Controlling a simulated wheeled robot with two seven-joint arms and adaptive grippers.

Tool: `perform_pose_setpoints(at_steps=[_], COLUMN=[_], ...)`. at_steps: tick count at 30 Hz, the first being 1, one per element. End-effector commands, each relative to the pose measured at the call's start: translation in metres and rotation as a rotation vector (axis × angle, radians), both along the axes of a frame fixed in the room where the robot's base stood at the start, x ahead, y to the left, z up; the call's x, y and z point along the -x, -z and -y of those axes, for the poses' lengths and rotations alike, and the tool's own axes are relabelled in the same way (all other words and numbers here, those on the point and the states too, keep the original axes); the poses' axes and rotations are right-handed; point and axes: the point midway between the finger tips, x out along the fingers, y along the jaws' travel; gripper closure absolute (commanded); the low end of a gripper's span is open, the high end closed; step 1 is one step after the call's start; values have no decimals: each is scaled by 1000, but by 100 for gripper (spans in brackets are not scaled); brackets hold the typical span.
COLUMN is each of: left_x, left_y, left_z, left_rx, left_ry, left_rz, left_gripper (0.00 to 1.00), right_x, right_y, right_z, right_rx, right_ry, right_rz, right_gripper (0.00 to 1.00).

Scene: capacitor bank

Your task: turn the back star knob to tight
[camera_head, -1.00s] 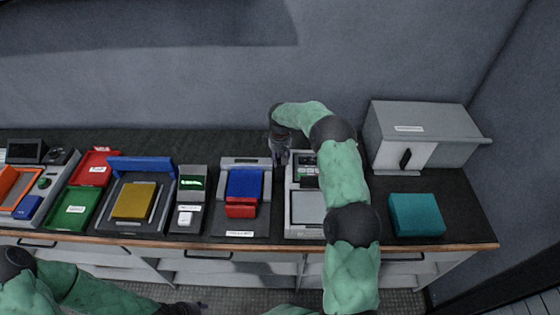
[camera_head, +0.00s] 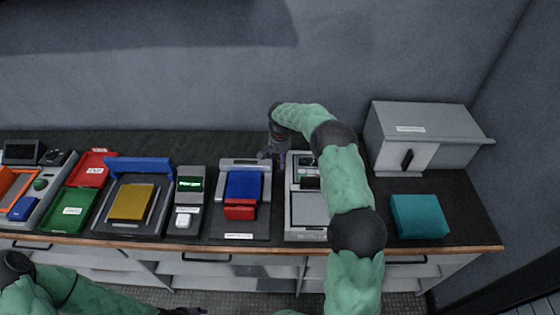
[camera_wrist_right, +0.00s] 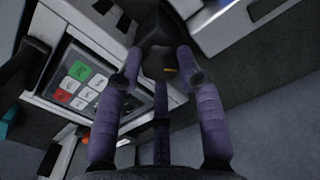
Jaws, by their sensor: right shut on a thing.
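The back star knob (camera_wrist_right: 160,62) is a dark knob with a small yellow mark in the right wrist view. It sits beside the device with the keypad. My right gripper (camera_wrist_right: 163,68) is shut on it, with purple-grey fingers on both sides. In the head view, my right gripper (camera_head: 272,155) is at the back of the bench, between the blue-and-red fixture and the white-panelled device; the knob is hidden there. My left gripper (camera_head: 185,311) shows only as a dark tip at the bottom edge, too little to read its jaws.
The keypad device (camera_head: 307,208) stands right of the gripper, partly behind my right arm. The blue-and-red fixture (camera_head: 240,205) is close on the left. A teal box (camera_head: 418,216) and a grey cabinet (camera_head: 425,125) stand further right. A grey wall is behind the bench.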

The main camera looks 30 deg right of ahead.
Motion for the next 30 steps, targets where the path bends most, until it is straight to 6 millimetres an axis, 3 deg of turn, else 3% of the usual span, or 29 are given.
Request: perform_pose_setpoints(at_steps=[18, 30], left_x=[0, 0], left_y=[8, 10], left_z=[0, 0], left_rx=[0, 0], left_ry=[0, 0], left_rz=[0, 0], left_gripper=[60, 60], right_x=[1, 1], right_y=[2, 2], right_z=[-2, -2], right_rx=[-1, -1], right_ry=[537, 706], right_rz=[-4, -4], right_gripper=[95, 95])
